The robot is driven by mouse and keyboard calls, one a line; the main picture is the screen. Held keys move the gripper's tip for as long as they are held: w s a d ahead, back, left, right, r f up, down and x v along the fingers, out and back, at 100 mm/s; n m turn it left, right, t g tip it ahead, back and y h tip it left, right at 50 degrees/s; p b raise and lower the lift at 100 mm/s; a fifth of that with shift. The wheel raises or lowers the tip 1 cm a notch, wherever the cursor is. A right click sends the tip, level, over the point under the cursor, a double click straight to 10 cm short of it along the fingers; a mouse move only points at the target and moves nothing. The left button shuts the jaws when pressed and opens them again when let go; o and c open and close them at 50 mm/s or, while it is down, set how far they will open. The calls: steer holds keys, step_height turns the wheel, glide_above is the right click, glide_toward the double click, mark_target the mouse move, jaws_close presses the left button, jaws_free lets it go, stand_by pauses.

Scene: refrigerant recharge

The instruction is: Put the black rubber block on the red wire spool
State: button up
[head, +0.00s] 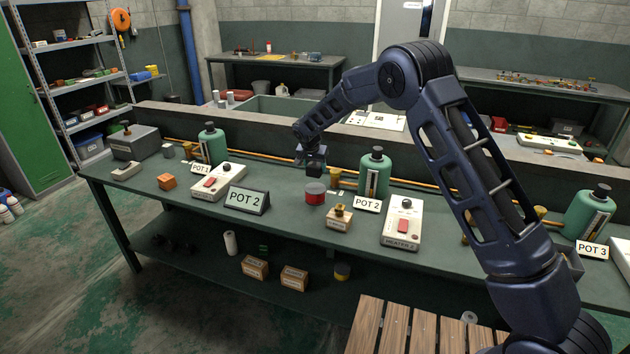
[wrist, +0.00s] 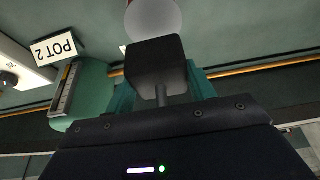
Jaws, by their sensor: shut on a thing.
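The black rubber block (head: 315,169) is held in my gripper (head: 313,158).
A green canister (head: 374,173) with a POT 2 label (head: 367,204) stands right of the spool. A dark POT 2 sign (head: 247,200) and a white heater box (head: 218,181) are to the left. A small brass-topped block (head: 339,218) sits in front right. An orange pipe runs behind.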

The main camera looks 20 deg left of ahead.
mark_target(313, 168)
steer(key=shift+f, duration=3.15)
steer(key=shift+f, duration=0.15)
steer(key=o, duration=1.1)
steer(key=v, duration=1.2)
